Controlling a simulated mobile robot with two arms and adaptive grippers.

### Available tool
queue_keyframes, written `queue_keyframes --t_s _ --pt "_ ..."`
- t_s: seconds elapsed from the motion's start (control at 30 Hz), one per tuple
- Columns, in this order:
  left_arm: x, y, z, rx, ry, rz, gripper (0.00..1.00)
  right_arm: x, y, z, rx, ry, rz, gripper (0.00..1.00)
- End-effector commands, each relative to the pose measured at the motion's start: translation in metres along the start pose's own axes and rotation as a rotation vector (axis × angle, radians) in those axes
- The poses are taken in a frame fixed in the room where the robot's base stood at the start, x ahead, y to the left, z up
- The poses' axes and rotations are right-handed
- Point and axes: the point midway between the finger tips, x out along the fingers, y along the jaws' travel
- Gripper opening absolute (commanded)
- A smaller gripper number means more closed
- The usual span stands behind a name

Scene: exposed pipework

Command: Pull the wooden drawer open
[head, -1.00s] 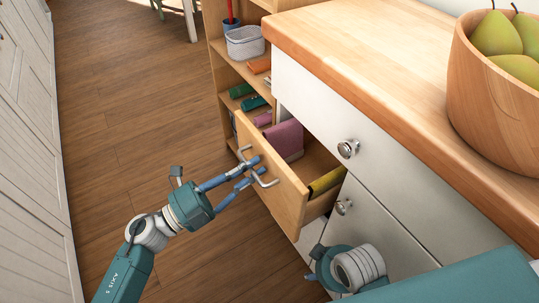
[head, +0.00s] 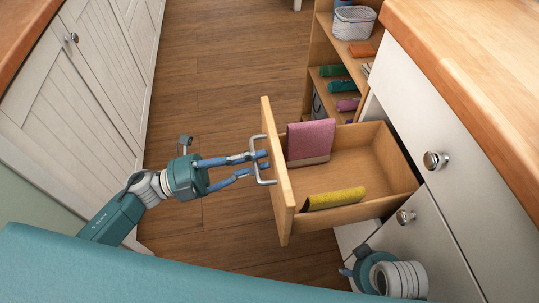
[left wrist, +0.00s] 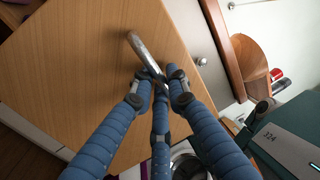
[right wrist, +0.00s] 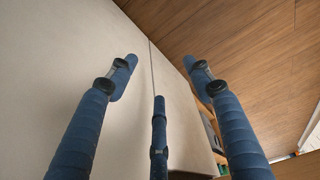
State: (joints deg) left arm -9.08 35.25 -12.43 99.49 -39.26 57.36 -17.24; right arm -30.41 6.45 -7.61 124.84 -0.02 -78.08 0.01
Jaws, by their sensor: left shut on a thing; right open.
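The wooden drawer (head: 290,208) stands well out from the white cabinet, its inside in view in the head view. A pink folded cloth (head: 310,140) and a yellow-green cloth (head: 335,199) are in it. My left gripper (head: 262,166) is shut on the metal bar handle (head: 257,162) on the drawer front. In the left wrist view its blue fingers (left wrist: 160,82) close around the handle (left wrist: 141,50) against the wooden front. My right gripper is open and empty in the right wrist view (right wrist: 160,70), facing pale cabinet panels. Its fingers are hidden in the head view.
A white cabinet with round knobs (head: 435,160) and a wooden top (head: 480,70) stands at right. An open shelf (head: 320,75) holds a basket (head: 354,22) and rolled items. White cupboards (head: 75,90) line the left. Wooden floor (head: 215,70) lies clear between.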

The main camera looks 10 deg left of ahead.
Motion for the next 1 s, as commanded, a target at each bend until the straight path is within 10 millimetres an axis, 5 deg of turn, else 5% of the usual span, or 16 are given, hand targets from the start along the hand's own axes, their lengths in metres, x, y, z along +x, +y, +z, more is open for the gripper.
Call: queue_keyframes --t_s 0.57,0.6,0.67,1.0 --pt "-0.0081 -0.0034 0.0005 0.001 0.000 -0.003 0.00 -0.0025 -0.0007 0.0038 0.001 -0.004 -0.001 0.51" --pt "-0.0080 -0.0034 0.0005 0.001 0.000 -0.003 0.20 -0.0022 -0.0007 0.0041 0.001 -0.005 -0.001 0.51" --pt "-0.0080 -0.0034 0.0005 0.001 0.000 -0.003 0.31 -0.0020 -0.0007 0.0044 0.001 -0.005 -0.001 0.51" --pt "-0.0118 -0.0018 0.0004 0.000 -0.001 0.000 0.31 -0.0012 0.0005 0.0004 -0.004 -0.001 0.001 0.51"
